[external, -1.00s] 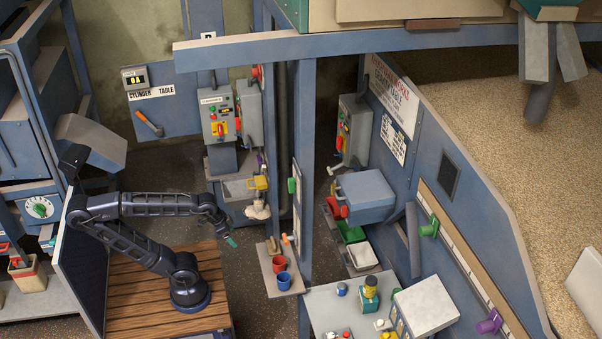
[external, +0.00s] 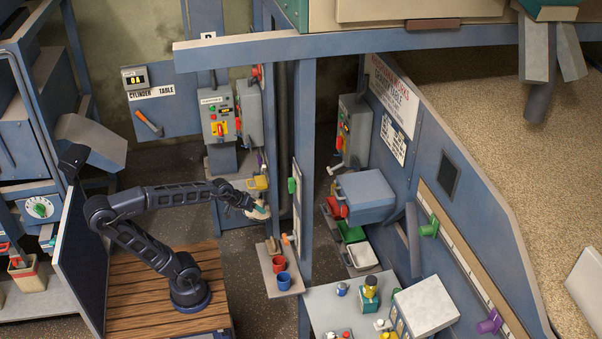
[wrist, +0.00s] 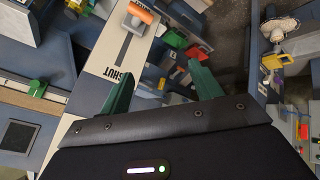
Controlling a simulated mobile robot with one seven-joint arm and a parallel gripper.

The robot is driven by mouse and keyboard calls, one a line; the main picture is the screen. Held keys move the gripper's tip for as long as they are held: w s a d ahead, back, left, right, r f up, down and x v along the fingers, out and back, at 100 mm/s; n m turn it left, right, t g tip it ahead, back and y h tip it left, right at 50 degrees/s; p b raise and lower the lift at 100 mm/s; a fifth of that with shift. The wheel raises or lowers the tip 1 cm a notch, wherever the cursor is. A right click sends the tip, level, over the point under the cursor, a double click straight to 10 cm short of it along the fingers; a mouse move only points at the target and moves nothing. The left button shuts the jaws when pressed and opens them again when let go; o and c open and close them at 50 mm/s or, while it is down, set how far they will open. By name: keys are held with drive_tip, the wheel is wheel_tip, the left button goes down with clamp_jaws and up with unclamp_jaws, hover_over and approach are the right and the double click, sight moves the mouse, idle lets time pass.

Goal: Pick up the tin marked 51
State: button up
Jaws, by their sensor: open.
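I cannot make out a tin marked 51 in either view; no such number is legible. My gripper (external: 262,212) is at the end of my outstretched arm in the external view, in front of the blue post and above and left of the small shelf. A red cup (external: 279,264) and a blue cup (external: 284,281) stand on the small shelf (external: 267,284), below and right of my gripper.
A white strip lettered SHUT (wrist: 112,62) with an orange handle (wrist: 140,13) lies beyond the fingers. A yellow handle (wrist: 273,61) is at right. The blue post (external: 306,150) stands close right of my gripper. A bench (external: 322,310) with small items is lower right.

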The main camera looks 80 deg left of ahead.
sight(339, 284)
drive_tip(key=w+a+r+n+h, duration=0.1)
drive_tip(key=w+a+n+h, duration=0.2)
drive_tip(key=w, duration=0.6)
drive_tip(key=w+a+r+n+h, duration=0.1)
drive_tip(key=w+a+n, duration=0.4)
drive_tip(key=w, duration=0.4)
drive_tip(key=w+d+f+n+h, duration=0.1)
drive_tip(key=w+f+n+h, duration=0.35)
drive_tip(key=w, duration=0.65)
drive_tip(key=w+d+f+g+h, duration=0.25)
drive_tip(key=d+f, duration=0.35)
drive_tip(key=f, duration=0.3)
drive_tip(key=w+d+f+g+h, duration=0.1)
drive_tip(key=w+d+f+h, duration=0.25)
drive_tip(key=d+f, duration=0.4)
drive_tip(key=s+d+f+h, duration=0.1)
drive_tip(key=d+f+h, duration=0.1)
drive_tip(key=f, duration=1)
drive_tip(key=d+f+h, duration=0.1)
drive_tip(key=f+h, duration=0.1)
drive_tip(key=f, duration=1)
drive_tip(key=shift+m+t, duration=0.45)
drive_tip(key=x, duration=0.5)
drive_tip(key=shift+s+f, duration=0.2)
drive_tip(key=shift+w+x, duration=0.15)
drive_tip(key=shift+x, duration=1.3)
drive_tip(key=shift+w+x, duration=0.1)
drive_tip(key=shift+x, duration=1.4)
drive_tip(key=shift+a, duration=0.15)
